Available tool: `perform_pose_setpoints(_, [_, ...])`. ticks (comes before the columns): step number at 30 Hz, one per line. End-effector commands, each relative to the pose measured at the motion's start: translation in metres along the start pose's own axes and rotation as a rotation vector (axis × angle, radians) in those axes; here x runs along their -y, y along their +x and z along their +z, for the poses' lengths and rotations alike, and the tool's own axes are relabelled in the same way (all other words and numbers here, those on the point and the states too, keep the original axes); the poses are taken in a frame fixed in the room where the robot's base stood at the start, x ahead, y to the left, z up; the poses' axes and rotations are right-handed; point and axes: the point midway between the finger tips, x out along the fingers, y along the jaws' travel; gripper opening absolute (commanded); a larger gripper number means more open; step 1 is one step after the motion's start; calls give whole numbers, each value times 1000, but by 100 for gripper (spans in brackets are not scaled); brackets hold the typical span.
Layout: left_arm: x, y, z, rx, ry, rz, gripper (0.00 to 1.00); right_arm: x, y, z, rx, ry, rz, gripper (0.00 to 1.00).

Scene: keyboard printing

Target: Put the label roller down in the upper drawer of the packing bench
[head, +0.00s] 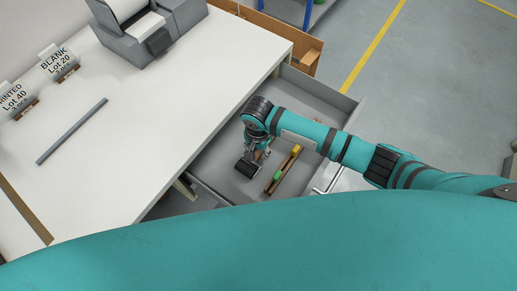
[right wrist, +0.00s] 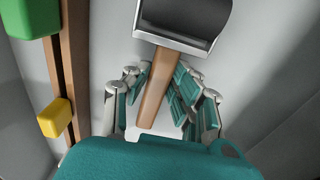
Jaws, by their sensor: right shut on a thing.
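The label roller (head: 247,168) has a dark cylinder in a grey frame and a brown handle. My right gripper (head: 262,152) reaches down into the open grey upper drawer (head: 318,95) of the packing bench (head: 170,105) and is shut on the roller. In the right wrist view the handle of the roller (right wrist: 156,82) runs between the fingers of the gripper (right wrist: 160,98), with the dark cylinder beyond them. The roller is inside the drawer's outline; I cannot tell whether it touches the floor. My left gripper is not in view.
A brown wooden strip (head: 277,180) with a green block (head: 278,175) and a yellow block (head: 296,149) lies in the drawer, right of the roller. A grey printer (head: 150,30), a grey bar (head: 72,131) and label signs stand on the bench.

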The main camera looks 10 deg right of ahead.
Motion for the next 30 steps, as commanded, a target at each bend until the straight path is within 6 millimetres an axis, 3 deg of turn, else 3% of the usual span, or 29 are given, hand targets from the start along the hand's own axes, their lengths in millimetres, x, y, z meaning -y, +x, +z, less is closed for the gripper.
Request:
perform_pose_setpoints(3, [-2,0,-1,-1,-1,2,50,0,1,0,0,0,-1,0])
perform_pose_setpoints(4, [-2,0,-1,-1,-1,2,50,0,2,0,0,0,-1,24])
perform_pose_setpoints(9, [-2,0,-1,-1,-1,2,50,0,1,0,0,0,0,46])
perform_pose_setpoints(20, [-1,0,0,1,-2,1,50,0,-5,0,1,-1,-1,46])
perform_pose_setpoints(30, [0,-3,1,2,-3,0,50,1,-70,0,1,-2,-5,46])
